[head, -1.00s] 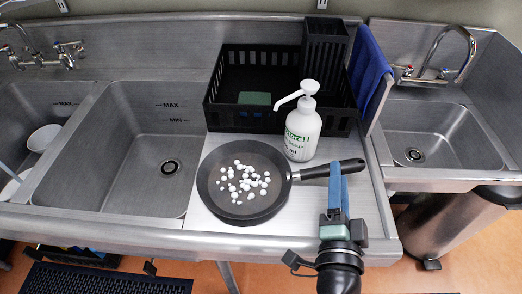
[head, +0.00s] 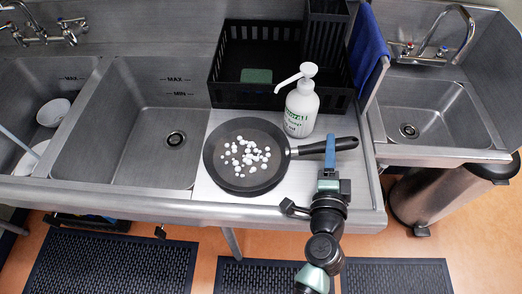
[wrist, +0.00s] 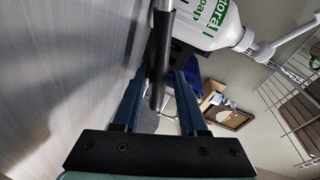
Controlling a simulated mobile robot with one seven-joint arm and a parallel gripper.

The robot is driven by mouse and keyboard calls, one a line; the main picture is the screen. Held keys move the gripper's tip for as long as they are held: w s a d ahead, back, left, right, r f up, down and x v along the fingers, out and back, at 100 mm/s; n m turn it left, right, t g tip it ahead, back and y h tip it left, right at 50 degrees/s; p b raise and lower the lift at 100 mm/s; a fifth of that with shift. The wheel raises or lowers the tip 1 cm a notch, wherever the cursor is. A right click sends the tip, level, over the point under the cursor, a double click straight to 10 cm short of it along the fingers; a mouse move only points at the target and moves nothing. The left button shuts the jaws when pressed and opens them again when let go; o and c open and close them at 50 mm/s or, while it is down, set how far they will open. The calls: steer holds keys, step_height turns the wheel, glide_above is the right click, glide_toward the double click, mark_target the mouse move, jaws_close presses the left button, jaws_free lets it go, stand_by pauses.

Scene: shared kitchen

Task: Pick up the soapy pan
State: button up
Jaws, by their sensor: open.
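The soapy pan (head: 222,172) is a dark frying pan with white suds blobs (head: 245,153) in it. It rests on the metal drainboard (head: 300,183), its black handle (head: 310,149) pointing right. My gripper (head: 331,145) is at the handle's outer part, its blue fingers pointing toward the back. In the wrist view, my open gripper (wrist: 160,92) has one finger on each side of the handle (wrist: 160,60). I cannot tell whether either finger touches it.
A white soap pump bottle (head: 300,108) stands just behind the handle. A black crate (head: 235,92) with a green sponge (head: 256,76) is behind it. Sink basins lie left (head: 150,130) and right (head: 425,115). A blue towel (head: 368,50) hangs at the crate's right.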

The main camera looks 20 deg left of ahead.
steer(key=shift+x, duration=2.55)
steer(key=shift+d+f, duration=0.1)
steer(key=shift+f, duration=0.05)
jaws_close()
